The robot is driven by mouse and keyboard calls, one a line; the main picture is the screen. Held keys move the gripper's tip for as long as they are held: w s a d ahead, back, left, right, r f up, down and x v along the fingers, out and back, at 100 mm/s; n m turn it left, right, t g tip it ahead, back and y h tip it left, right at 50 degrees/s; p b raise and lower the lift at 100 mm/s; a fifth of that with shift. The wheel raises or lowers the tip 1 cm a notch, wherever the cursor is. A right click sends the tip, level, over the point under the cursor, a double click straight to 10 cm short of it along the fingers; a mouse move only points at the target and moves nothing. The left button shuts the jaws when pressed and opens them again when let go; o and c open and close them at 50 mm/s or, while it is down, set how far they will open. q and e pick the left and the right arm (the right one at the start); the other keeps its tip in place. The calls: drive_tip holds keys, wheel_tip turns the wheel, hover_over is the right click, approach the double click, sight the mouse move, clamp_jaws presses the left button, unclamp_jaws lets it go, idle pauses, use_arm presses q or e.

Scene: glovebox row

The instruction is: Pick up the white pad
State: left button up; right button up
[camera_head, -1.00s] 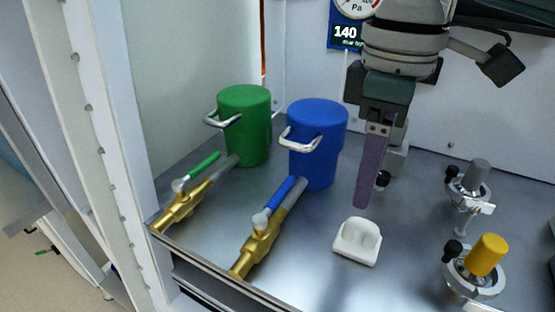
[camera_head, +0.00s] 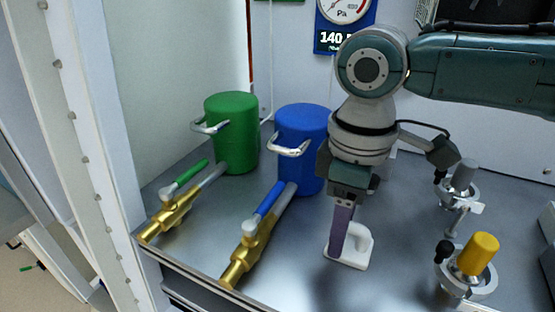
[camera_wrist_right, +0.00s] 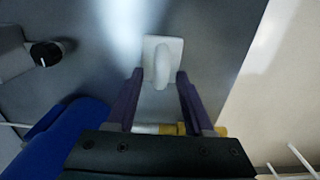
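The white pad (camera_head: 355,262), a small white block with a raised grip, sits on the grey metal floor near its front edge. My right gripper (camera_head: 338,252) points down at it, and its purple finger hides part of the pad's left side in the head view. In the right wrist view the two purple fingers of the gripper (camera_wrist_right: 160,74) are apart, one on each side of the pad's raised grip (camera_wrist_right: 162,62). A gap shows between each finger and the grip. My left gripper is not in view.
A blue canister (camera_head: 302,150) and a green canister (camera_head: 233,135) stand behind to the left. Brass valves with a blue handle (camera_head: 268,200) and a green handle (camera_head: 190,173) lie in front of them. A yellow-capped fitting (camera_head: 478,254) stands to the right, with a grey-capped one (camera_head: 463,176) behind.

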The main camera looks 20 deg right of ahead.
drive_tip(key=c, duration=0.7)
clamp_jaws()
wheel_tip(320, 180, up, 20)
drive_tip(key=p, duration=0.2)
drive_tip(key=shift+p, duration=0.3)
drive_tip(key=shift+o, duration=1.3)
unclamp_jaws()
clamp_jaws()
